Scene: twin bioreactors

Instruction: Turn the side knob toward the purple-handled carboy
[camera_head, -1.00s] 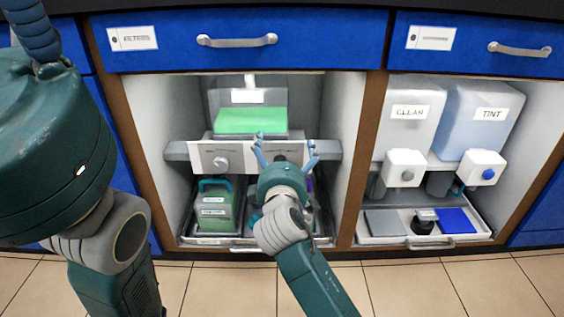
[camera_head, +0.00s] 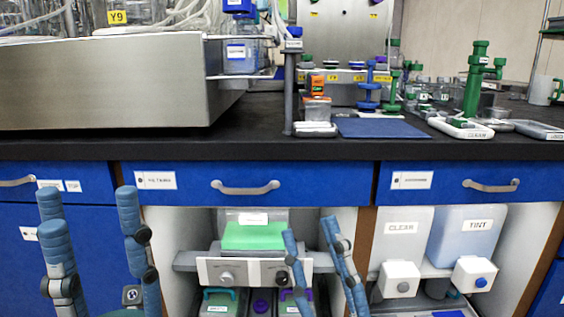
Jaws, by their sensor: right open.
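A white panel (camera_head: 253,267) in the open left cabinet bears a grey knob (camera_head: 227,278) on the left and a dark knob (camera_head: 281,278) on the right. Below it stand a green-handled carboy (camera_head: 220,304) at the left and a purple-handled carboy (camera_head: 284,307) at the right, both cut off by the picture edge. My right gripper (camera_head: 309,226) is open and empty, its fingers pointing up; one finger covers the panel's right part and some of the purple-handled carboy. Contact with the panel cannot be told. My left gripper (camera_head: 87,190) is open and empty at far left.
A green container (camera_head: 254,236) sits above the panel. The right cabinet holds the CLEAR (camera_head: 402,238) and TINT (camera_head: 462,237) tanks. Blue drawers (camera_head: 330,180) and the black counter edge (camera_head: 270,150) lie above. The counter carries a steel unit (camera_head: 110,85) and bottles.

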